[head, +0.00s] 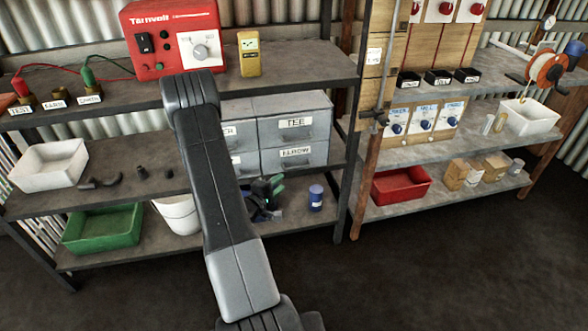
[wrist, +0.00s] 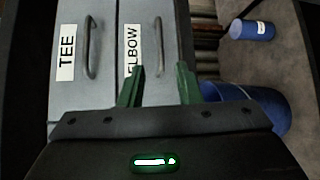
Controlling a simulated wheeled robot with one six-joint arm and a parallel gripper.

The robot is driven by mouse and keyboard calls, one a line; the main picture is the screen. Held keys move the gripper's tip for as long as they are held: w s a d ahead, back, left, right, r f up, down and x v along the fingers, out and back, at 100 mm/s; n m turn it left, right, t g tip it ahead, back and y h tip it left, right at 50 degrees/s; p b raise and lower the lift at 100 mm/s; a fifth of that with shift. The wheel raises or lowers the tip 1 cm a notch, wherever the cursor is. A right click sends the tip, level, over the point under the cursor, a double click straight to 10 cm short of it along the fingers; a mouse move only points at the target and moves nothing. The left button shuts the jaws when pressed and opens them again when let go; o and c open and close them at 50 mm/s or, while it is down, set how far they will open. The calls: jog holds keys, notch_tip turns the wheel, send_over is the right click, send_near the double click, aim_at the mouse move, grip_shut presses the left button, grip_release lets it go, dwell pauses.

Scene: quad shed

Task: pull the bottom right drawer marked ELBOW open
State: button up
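The ELBOW drawer (head: 312,160) is the bottom right one of the grey drawer cabinet, below the TEE drawer (head: 290,136); it looks shut and flush. In the turned wrist view the ELBOW drawer (wrist: 143,20) stands to the right of TEE (wrist: 75,92), with its dark curved handle (wrist: 159,45) in front. My gripper (wrist: 160,72) is open and empty, its green fingers apart on either side of the line of the handle. I cannot tell whether they touch it. In the head view my gripper (head: 275,184) shows partly beside my arm, low in front of the cabinet.
A blue can (head: 315,198) stands on the lower shelf right of my gripper, and a larger blue object (wrist: 265,105) is close by the right finger in the wrist view. A shelf post (head: 346,150) stands right of the cabinet. The red Ternvolt unit (head: 172,38) is above.

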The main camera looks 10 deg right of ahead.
aim_at(297, 168)
jog(key=b+x, duration=0.1)
jog(key=x, duration=1)
jog(key=shift+w+f, duration=0.1)
jog(key=shift+w, duration=0.05)
grip_shut()
